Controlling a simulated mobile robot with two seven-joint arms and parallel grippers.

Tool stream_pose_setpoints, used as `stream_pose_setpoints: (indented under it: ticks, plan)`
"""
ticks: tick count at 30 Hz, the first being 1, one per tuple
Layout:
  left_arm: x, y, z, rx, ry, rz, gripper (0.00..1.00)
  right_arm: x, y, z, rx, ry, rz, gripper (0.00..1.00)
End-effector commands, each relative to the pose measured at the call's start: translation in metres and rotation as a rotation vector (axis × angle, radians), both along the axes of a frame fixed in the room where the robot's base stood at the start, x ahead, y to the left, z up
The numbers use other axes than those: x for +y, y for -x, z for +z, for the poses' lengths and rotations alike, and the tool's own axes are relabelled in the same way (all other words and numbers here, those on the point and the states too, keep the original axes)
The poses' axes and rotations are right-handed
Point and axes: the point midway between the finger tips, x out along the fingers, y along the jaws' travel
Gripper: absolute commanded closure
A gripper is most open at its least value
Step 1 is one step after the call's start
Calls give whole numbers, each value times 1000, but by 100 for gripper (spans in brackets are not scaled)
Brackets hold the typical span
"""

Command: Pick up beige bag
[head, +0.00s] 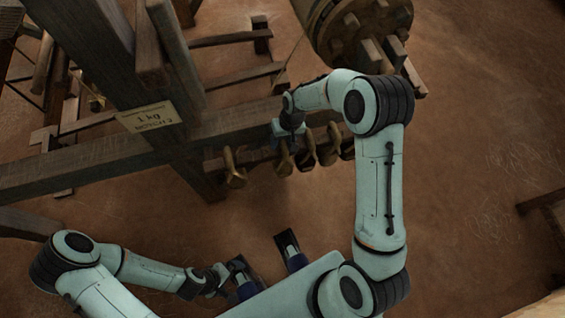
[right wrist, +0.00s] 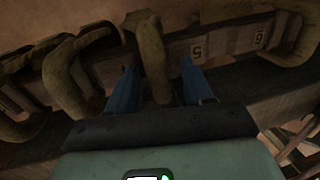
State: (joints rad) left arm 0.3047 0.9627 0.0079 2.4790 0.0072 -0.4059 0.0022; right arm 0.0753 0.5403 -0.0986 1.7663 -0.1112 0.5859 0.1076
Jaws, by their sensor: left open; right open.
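Several brownish-beige, elongated bag-like shapes hang in a row along a wooden beam. In the right wrist view one of them, which I take as the beige bag (right wrist: 152,58), stands between the blue fingers of my right gripper (right wrist: 158,88). The fingers are apart, with gaps on both sides of it. In the head view my right gripper (head: 287,138) is at the row, partly covering the shapes behind it. My left gripper (head: 267,266) is open and empty, low in the head view, away from the row. The dim light makes the bags' exact colours hard to tell.
Another hanging shape (head: 234,168) is left of my right gripper, and others hang close on its right. A roller (head: 362,25) is above.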

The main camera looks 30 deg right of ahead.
Motion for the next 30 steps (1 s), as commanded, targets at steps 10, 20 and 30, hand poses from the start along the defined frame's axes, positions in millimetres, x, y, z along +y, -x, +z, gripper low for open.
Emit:
stream_pose_setpoints:
  ticks: [10, 20, 30]
  plan:
    - [0, 0, 0, 0, 0, 0, 0, 0, -1, -3, -1, 0, 0, 75]
    - [0, 0, 0, 0, 0, 0, 0, 0, 0, -2, -1, 0, 0, 100]
    - [0, 0, 0, 0, 0, 0, 0, 0, 0, -2, -1, 0, 0, 100]
